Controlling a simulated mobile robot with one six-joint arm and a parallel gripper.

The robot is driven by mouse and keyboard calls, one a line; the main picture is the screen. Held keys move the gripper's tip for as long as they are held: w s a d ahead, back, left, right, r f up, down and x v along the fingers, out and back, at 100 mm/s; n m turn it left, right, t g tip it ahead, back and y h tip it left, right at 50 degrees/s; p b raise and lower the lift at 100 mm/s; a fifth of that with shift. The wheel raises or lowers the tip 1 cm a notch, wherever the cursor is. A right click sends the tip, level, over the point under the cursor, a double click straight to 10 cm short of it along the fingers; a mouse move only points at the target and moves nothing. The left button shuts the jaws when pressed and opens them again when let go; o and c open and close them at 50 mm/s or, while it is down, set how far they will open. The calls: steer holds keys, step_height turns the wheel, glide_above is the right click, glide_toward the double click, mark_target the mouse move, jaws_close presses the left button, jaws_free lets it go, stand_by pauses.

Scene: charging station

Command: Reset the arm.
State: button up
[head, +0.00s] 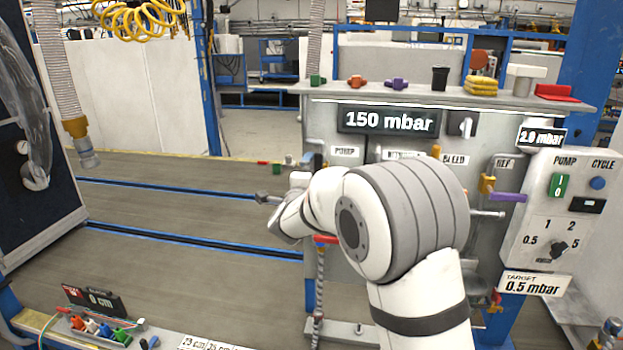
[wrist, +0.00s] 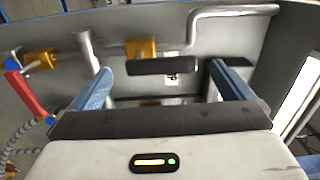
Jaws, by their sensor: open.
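My arm rises at the lower right of the head view and bends left in front of the grey valve panel (head: 470,140). Its wrist end is near the panel's left edge, and the fingers are not clearly seen there. In the wrist view my gripper (wrist: 188,72) is open, with blue fingers, dark pads and nothing held between them. Beyond the fingers are a silver pipe (wrist: 225,11), brass fittings (wrist: 140,48) and a red lever (wrist: 27,95). I cannot tell whether the fingers touch any of the piping.
The panel shows a "150 mbar" display (head: 388,121). Its top shelf (head: 440,98) holds several coloured parts. A pump control box (head: 565,210) stands at the right. A ribbed hose (head: 57,60) hangs at the left. The grey floor (head: 170,195) at left is mostly clear.

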steer(key=shift+s+a, duration=0.1)
steer(key=shift+s, duration=0.6)
steer(key=s+d+f+m+g+h, duration=0.1)
steer(key=s+d+m+g+h, duration=0.3)
steer(key=s+d+m, duration=0.7)
steer(key=s+d+m+g+h, duration=0.2)
steer(key=s+d+m+g, duration=0.4)
steer(key=d+m, duration=0.75)
steer(key=s+f+m+g+y, duration=0.3)
steer(key=s+f+m, duration=0.1)
steer(key=s+m, duration=0.9)
steer(key=s+a+f+m+y, duration=0.2)
steer(key=s+m, duration=0.4)
steer(key=m, duration=0.1)
steer(key=s+a+f+m+g+y+b, duration=0.1)
steer(key=s+a+f+m+y, duration=0.1)
steer(key=s+m, duration=0.4)
steer(key=shift+a+m+y, duration=0.65)
steer(key=shift+m+y, duration=0.15)
steer(key=shift+m, duration=0.15)
